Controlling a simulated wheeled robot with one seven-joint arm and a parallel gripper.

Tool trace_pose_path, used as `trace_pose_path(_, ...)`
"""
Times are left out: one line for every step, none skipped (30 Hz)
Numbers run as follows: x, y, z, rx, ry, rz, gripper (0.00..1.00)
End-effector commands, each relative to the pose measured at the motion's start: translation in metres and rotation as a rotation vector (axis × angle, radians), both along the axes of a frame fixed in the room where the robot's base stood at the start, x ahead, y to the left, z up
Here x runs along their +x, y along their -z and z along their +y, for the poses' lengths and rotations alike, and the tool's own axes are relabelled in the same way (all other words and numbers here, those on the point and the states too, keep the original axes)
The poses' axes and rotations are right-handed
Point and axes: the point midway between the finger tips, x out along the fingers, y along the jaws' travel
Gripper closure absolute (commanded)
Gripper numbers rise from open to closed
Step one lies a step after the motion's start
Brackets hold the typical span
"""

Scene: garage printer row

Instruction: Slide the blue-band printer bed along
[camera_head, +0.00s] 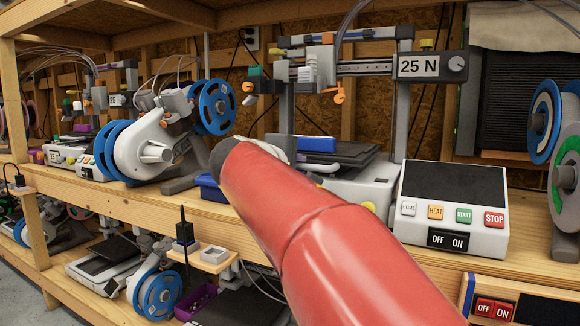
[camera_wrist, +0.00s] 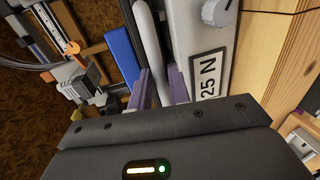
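The blue band (camera_head: 317,143) lies along the edge of the dark printer bed (camera_head: 345,153) in the head view. The band also shows in the wrist view (camera_wrist: 122,52), left of a long white bar (camera_wrist: 147,35). My gripper (camera_wrist: 162,78) has its two purple fingers on either side of that white bar. Whether they press on it cannot be told. A "25 N" label plate (camera_wrist: 207,78) with a grey knob is close to the right finger. In the head view my red arm hides my gripper and part of the bed's front.
A control box (camera_head: 455,205) with several buttons stands right of the printer. A spool printer with blue reels (camera_head: 213,107) is at the left, and another spool (camera_head: 543,122) is at the right edge. The wooden shelf edge (camera_head: 430,262) runs along the front.

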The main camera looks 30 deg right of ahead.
Motion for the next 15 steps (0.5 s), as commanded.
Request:
trace_pose_path(0.0031, 0.0009, -0.0042, 0.001, 0.001, 0.001, 0.81)
trace_pose_path(0.0044, 0.0014, -0.006, 0.001, 0.001, 0.001, 0.81)
trace_pose_path(0.0059, 0.0021, -0.0078, 0.001, 0.001, 0.001, 0.81)
trace_pose_path(0.0066, 0.0024, -0.0088, 0.001, 0.001, 0.001, 0.81)
trace_pose_path(0.0072, 0.0026, -0.0095, 0.0, 0.0, 0.0, 0.81)
trace_pose_path(0.0076, 0.0027, -0.0102, 0.0, 0.0, 0.0, 0.81)
trace_pose_path(0.0077, 0.0028, -0.0104, 0.0, 0.0, 0.0, 0.81)
trace_pose_path(0.0078, 0.0028, -0.0104, 0.0, 0.0, 0.0, 0.81)
trace_pose_path(0.0077, 0.0028, -0.0104, 0.001, 0.0, -0.001, 0.81)
trace_pose_path(0.0077, 0.0029, -0.0103, 0.001, 0.0, -0.001, 0.81)
trace_pose_path(0.0075, 0.0029, -0.0103, 0.001, 0.0, -0.001, 0.81)
trace_pose_path(0.0076, 0.0028, -0.0102, 0.001, 0.0, -0.001, 0.81)
trace_pose_path(0.0076, 0.0028, -0.0102, 0.001, 0.0, -0.001, 0.84)
trace_pose_path(0.0075, 0.0028, -0.0101, 0.001, 0.0, -0.001, 0.88)
trace_pose_path(0.0075, 0.0029, -0.0101, 0.001, 0.0, -0.001, 0.93)
